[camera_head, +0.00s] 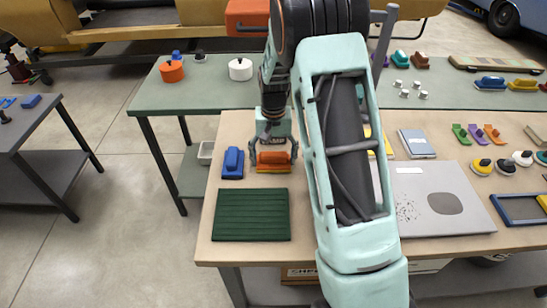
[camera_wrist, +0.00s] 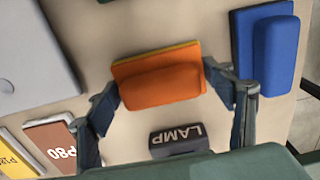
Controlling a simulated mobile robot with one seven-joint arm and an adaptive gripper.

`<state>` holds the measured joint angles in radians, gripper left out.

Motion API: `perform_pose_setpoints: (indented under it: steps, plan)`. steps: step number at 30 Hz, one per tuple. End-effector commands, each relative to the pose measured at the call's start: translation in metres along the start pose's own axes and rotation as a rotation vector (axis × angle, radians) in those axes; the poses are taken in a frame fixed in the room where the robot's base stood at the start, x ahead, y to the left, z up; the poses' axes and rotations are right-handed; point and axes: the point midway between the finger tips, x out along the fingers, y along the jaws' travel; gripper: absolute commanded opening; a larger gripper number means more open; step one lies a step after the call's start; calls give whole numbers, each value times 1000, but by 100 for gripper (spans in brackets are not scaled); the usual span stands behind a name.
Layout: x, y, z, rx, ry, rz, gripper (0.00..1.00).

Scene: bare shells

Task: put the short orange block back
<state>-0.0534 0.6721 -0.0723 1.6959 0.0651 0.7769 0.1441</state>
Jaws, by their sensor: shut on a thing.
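The short orange block (camera_head: 273,157) is near the left end of the wooden-topped table. My gripper (camera_head: 273,150) points down over it, with a finger at each end. In the wrist view, my gripper (camera_wrist: 161,82) is shut on the orange block (camera_wrist: 158,88), which has a thin yellow-orange base edge. I cannot tell whether its underside touches the table. A blue block (camera_head: 233,163) of similar shape stands just left of it; it shows at the upper right in the wrist view (camera_wrist: 270,45). A dark green ribbed mat (camera_head: 252,214) lies in front of both, bare.
A dark piece marked LAMP (camera_wrist: 178,138) is close to my gripper. A grey panel (camera_head: 440,200) covers the table to the right. A green table (camera_head: 200,92) with pots stands behind.

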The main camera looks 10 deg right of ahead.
Motion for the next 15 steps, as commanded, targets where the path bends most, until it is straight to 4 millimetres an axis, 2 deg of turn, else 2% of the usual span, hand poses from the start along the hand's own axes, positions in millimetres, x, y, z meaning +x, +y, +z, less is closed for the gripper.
perform_pose_setpoints:
  steps: [10,11,15]
  plan:
    - [4,0,0,0,1,0,44]
    - [3,0,0,0,1,0,78]
    - [3,0,0,0,0,0,92]
